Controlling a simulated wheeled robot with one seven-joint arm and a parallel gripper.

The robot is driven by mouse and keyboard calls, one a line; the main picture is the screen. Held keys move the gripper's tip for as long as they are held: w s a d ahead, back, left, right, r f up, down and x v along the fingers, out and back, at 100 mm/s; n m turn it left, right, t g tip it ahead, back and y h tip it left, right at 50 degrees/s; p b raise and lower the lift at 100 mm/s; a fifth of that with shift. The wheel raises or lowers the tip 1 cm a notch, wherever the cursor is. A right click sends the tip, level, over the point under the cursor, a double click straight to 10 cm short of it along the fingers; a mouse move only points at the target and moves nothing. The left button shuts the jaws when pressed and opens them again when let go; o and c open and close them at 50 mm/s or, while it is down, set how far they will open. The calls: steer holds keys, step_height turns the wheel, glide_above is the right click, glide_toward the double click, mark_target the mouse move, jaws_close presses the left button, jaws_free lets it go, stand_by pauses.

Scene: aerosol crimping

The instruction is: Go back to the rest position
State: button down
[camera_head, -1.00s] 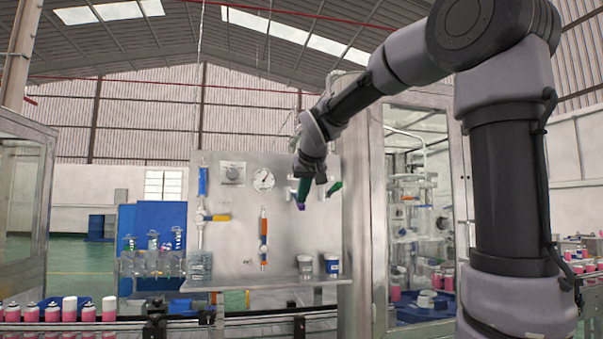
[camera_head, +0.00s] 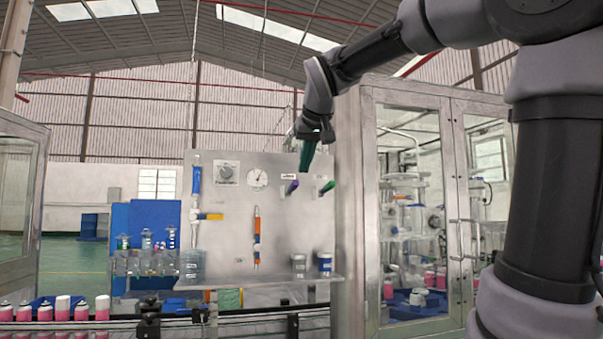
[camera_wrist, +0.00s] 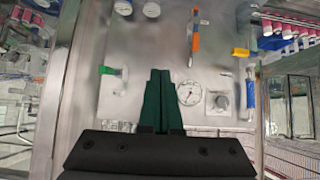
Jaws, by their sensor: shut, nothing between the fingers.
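My gripper (camera_head: 308,157) hangs from my raised arm in front of the top right part of the grey panel (camera_head: 225,240), with its green fingers pointing down. In the wrist view my gripper (camera_wrist: 160,75) shows its green fingers closed together and empty. The purple valve handle (camera_head: 291,187) and the green valve handle (camera_head: 328,187) are on the panel just below the fingertips, apart from them. In the wrist view the green handle (camera_wrist: 112,70) lies left of the fingers, and the purple handle does not show.
A round gauge (camera_head: 257,179), a yellow handle (camera_head: 211,216) and an orange tube (camera_head: 257,238) are on the panel. A glass cabinet (camera_head: 408,200) stands right of the panel. Pink cans (camera_head: 62,310) line the conveyor at lower left.

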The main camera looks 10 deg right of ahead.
steer(key=shift+s+r, duration=0.1)
steer(key=shift+s, duration=0.15)
stand_by(0.3)
steer(key=s+d+f+m+g+y, duration=0.1)
steer(key=s+d+f+m, duration=0.1)
steer(key=s+f, duration=0.6)
steer(key=s+d+f+m+g+y, duration=0.1)
steer(key=s+d+f+m, duration=0.1)
steer(key=s+f, duration=0.7)
step_height(320, 180, down, 5)
steer(key=shift+d+r+g, duration=0.2)
steer(key=shift+d+g, duration=0.1)
steer(key=shift+d, duration=0.45)
